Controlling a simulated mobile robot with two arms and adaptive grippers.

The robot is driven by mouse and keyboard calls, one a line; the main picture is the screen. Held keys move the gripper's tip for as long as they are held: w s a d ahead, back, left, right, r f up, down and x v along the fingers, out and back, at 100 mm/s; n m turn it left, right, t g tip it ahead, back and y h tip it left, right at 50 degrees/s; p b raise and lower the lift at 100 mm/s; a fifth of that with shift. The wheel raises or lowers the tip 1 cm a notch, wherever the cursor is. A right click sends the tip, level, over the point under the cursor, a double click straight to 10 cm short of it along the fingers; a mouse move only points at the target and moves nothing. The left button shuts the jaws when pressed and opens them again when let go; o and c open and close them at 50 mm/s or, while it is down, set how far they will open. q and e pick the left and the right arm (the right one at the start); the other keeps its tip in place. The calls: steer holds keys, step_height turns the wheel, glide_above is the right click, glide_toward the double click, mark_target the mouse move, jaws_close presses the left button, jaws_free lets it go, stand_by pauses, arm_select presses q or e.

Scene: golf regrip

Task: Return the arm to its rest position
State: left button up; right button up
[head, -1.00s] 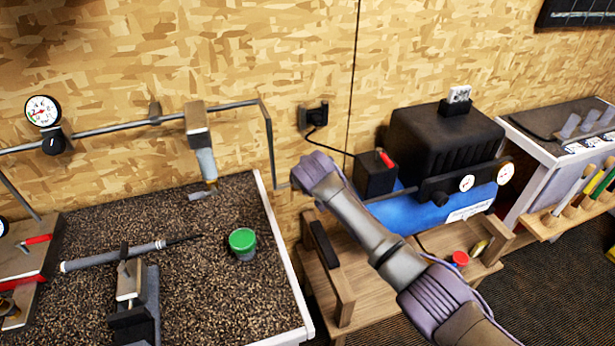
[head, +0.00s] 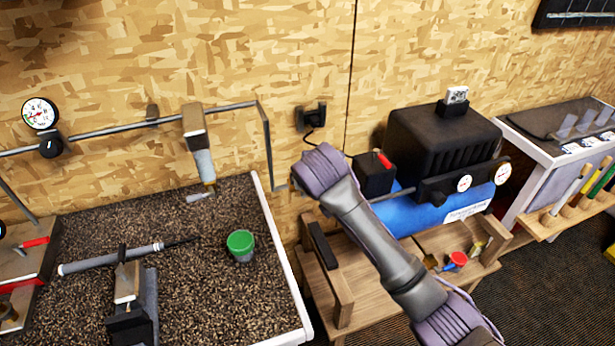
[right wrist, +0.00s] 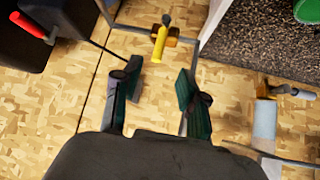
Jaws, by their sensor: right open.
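My right arm rises from the lower right in the head view, and its gripper is hidden there behind the wrist. In the right wrist view my right gripper (right wrist: 158,92) is open and empty, its two dark fingers apart. Past the fingers I see the wood-chip wall panel (right wrist: 60,115) and a yellow-handled tool (right wrist: 160,40). My left gripper is in neither view.
A bench with a dark granular top (head: 210,290) stands at left, with a club shaft (head: 110,257), a vise (head: 133,300) and a green-topped cup (head: 241,245). A blue-tanked compressor (head: 445,212) stands at right. A wooden shelf unit (head: 340,285) lies between them.

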steer(key=s+d+f+g+b, duration=0.1)
steer(key=s+d+f, duration=0.15)
steer(key=f, duration=0.85)
steer(key=s+d+f+g, duration=0.1)
steer(key=s+d+f, duration=0.15)
steer(key=f, duration=0.75)
steer(key=s+d+f+g+b, duration=0.15)
steer(key=d+f, duration=0.25)
steer(key=f, duration=0.7)
steer(key=s+d+f+g, duration=0.1)
steer(key=s+d+f, duration=0.3)
steer(key=s+f, duration=0.45)
steer(key=s+d+f+g, duration=0.1)
steer(key=s+d+f, duration=0.2)
steer(key=s+f, duration=0.55)
steer(key=s+d+f, duration=0.3)
steer(key=s+f, duration=0.1)
steer(key=s, duration=0.6)
steer(key=s+d+f+g+h+b, duration=0.1)
steer(key=s+d+f, duration=0.3)
steer(key=s, duration=0.7)
steer(key=s+d+f+g, duration=0.1)
steer(key=s+d+f, duration=0.2)
steer(key=s, duration=0.7)
step_height(320, 180, down, 3)
steer(key=shift+s+d+r+h, duration=0.2)
steer(key=shift+s+h, duration=0.1)
steer(key=shift+s, duration=0.05)
